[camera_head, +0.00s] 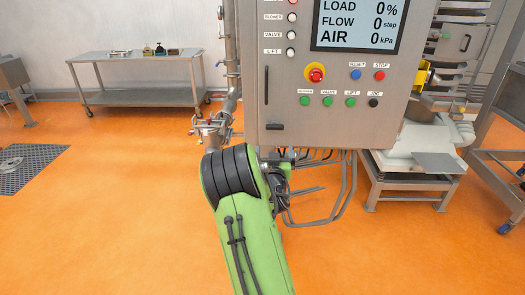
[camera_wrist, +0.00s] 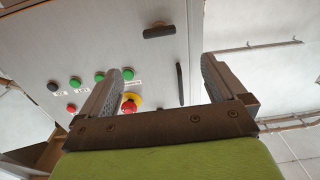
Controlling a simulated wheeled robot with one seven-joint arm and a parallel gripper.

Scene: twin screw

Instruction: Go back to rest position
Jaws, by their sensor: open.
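My gripper (camera_wrist: 158,88) is open and empty in the wrist view, its two grey fingers wide apart. Between and beyond the fingers is the grey control cabinet (camera_wrist: 120,30), with a red emergency stop button (camera_wrist: 129,104) beside the left finger. In the head view my green arm reaches up from the bottom middle toward the cabinet (camera_head: 335,104). The gripper itself is hidden there behind the arm, so its distance from the cabinet is hard to tell.
The cabinet's screen (camera_head: 359,24) reads load 0%, flow 0, air 0. A steel table (camera_head: 137,66) with small items stands at the back left. A machine on a stand (camera_head: 411,150) is at right. A floor grate (camera_head: 30,165) lies at left. Orange floor is open around the arm.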

